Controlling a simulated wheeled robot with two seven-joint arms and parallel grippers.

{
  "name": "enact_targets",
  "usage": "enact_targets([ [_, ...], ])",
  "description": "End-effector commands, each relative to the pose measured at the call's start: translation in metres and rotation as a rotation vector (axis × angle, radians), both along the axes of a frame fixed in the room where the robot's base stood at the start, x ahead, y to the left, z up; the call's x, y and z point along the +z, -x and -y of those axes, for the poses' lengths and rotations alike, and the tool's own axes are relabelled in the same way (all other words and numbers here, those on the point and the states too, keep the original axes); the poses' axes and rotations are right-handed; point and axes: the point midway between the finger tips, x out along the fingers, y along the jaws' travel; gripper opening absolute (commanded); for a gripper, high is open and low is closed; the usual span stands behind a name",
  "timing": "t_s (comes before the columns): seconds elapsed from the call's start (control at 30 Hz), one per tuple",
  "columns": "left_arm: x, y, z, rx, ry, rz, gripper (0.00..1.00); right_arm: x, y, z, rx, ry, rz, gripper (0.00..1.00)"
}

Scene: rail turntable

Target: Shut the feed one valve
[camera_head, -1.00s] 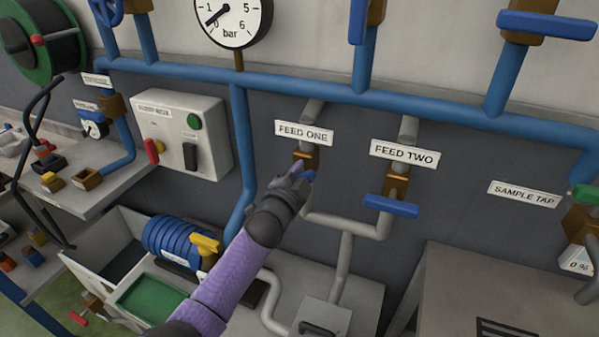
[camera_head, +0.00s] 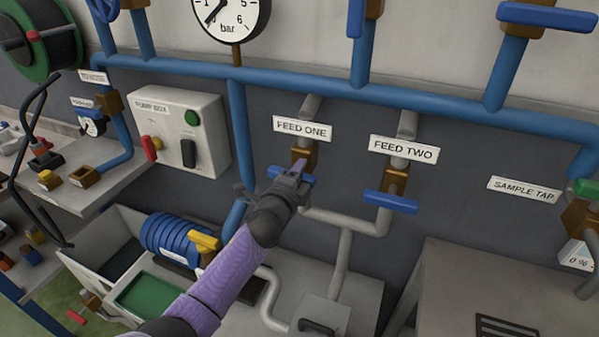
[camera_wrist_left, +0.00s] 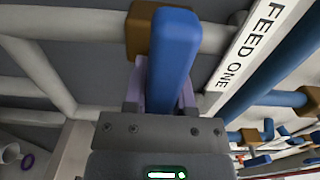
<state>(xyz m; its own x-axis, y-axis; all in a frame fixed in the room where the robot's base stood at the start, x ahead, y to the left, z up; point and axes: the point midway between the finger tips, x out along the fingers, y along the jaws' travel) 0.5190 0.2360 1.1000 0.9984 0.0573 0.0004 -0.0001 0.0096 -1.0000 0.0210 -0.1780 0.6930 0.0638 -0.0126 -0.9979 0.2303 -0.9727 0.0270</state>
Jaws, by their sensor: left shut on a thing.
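The feed one valve has a brass body (camera_head: 303,153) below the FEED ONE label (camera_head: 301,129) and a blue lever handle (camera_head: 308,180). My left gripper (camera_head: 293,172) is shut on this handle and hides part of it. In the left wrist view the blue handle (camera_wrist_left: 174,60) lies between my two fingers (camera_wrist_left: 160,92), with the brass body (camera_wrist_left: 138,30) behind it. The handle lies across the grey pipe, much like the handle under FEED TWO. My right gripper is not in view.
The feed two valve with its blue handle (camera_head: 390,203) is close on the right. A blue vertical pipe (camera_head: 238,150) and the pump box (camera_head: 180,130) are to the left.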

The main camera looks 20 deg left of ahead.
Motion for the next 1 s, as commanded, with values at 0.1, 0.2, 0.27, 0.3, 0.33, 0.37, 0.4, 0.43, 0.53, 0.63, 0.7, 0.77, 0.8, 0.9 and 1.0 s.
enact_targets([
  [0.1,-0.002,0.000,0.000,0.000,-0.008,-0.003,0.00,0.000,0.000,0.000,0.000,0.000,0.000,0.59],
  [0.2,-0.002,0.000,0.000,0.000,-0.009,-0.005,0.00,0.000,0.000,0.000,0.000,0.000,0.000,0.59],
  [0.27,-0.002,0.000,0.000,0.000,-0.008,-0.004,0.00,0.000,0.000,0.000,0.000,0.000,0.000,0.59],
  [0.3,-0.002,0.000,0.000,0.000,-0.008,-0.004,0.00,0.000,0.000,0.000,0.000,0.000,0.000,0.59],
  [0.33,-0.002,0.000,0.000,0.000,-0.008,-0.004,0.00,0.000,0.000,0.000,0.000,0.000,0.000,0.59],
  [0.37,-0.002,0.000,0.000,0.000,-0.008,-0.004,0.00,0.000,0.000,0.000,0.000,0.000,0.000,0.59],
  [0.4,-0.002,0.000,0.000,0.000,-0.008,-0.004,0.35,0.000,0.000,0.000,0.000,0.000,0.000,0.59],
  [0.43,-0.002,0.000,0.000,0.000,-0.008,-0.004,0.41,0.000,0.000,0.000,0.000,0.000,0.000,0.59],
  [0.53,-0.001,0.000,0.000,0.000,-0.007,-0.003,0.62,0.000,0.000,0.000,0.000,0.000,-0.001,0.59],
  [0.63,-0.001,0.000,0.000,0.000,-0.007,-0.002,0.68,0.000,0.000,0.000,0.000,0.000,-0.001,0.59],
  [0.7,-0.001,0.000,0.000,0.000,-0.006,-0.002,0.68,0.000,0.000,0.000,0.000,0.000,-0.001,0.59],
  [0.77,-0.001,0.000,0.000,0.000,-0.006,-0.001,0.68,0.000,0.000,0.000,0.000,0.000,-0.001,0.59],
  [0.8,-0.001,0.000,0.000,0.000,-0.006,-0.001,0.68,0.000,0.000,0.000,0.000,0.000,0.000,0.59],
  [0.9,-0.001,0.005,0.000,0.000,-0.006,-0.002,0.68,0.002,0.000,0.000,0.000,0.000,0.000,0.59],
  [1.0,0.000,0.021,0.001,0.000,-0.007,-0.003,0.68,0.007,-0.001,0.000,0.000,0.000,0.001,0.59],
])
